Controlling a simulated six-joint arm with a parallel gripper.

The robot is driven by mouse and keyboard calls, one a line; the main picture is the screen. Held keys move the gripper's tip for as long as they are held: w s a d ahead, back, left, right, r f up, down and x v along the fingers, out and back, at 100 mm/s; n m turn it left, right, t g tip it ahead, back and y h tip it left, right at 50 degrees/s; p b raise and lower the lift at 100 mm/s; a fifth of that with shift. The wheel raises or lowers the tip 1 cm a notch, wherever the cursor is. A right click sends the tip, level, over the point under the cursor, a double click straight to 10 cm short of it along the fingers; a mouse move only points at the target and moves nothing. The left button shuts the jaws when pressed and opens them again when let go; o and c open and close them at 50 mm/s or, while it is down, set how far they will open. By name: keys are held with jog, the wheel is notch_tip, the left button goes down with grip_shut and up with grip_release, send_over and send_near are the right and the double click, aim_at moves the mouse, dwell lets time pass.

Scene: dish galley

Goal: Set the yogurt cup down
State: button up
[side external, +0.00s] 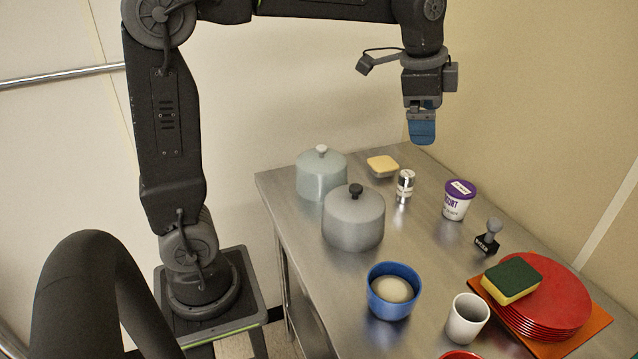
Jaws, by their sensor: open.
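The yogurt cup (456,203) is white with a purple lid and purple lettering. It stands upright on the steel table, right of the small metal tin. My gripper (422,139) is above the back of the table, up and to the left of the cup, and clear of it. Its blue fingers point down. They are open, with nothing seen between them; the gap itself is hard to make out from this side.
Two lidded pots (353,220) (321,177), a butter dish (382,165) and a metal tin (405,185) stand left of the cup. A stamp (488,237), blue bowl (389,306), white mug (464,321), and red plates (560,300) with a sponge (512,279) on an orange tray (598,318) are nearer.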

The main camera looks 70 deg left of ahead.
jog(key=s+d+f+n+t, duration=0.1)
jog(key=s+f+n, duration=0.2)
jog(key=s, duration=0.7)
jog(key=s+d+f+n+t, duration=0.1)
jog(key=s+f+n, duration=0.3)
jog(key=s, duration=0.6)
jog(key=shift+f+n, duration=0.3)
jog(key=shift+n, duration=0.7)
